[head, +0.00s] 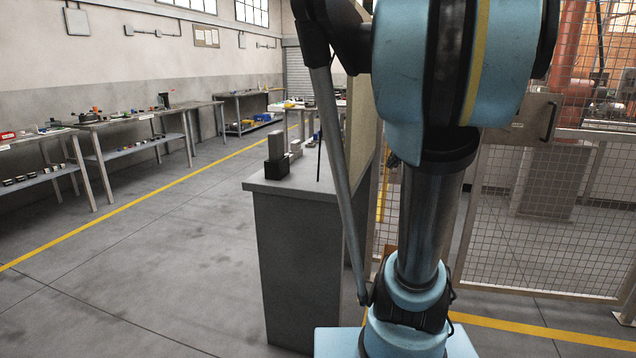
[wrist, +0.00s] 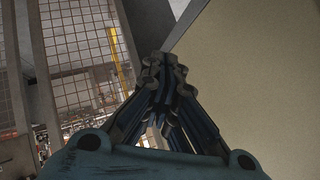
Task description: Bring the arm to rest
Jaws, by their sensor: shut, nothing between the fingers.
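My gripper (wrist: 165,75) shows in the wrist view with its dark fingers together, shut and empty. A beige panel (wrist: 250,70) fills the right side of that view, beside the fingers. I cannot tell how far the fingers are from it. In the head view my blue arm stands in the right half of the picture and the gripper does not show.
A grey cabinet (head: 300,260) stands close to the left of my arm, with small blocks (head: 277,150) on top. A wire mesh fence (head: 540,230) stands behind my arm on the right. Workbenches (head: 130,122) line the left wall. The floor (head: 150,270) at left is clear.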

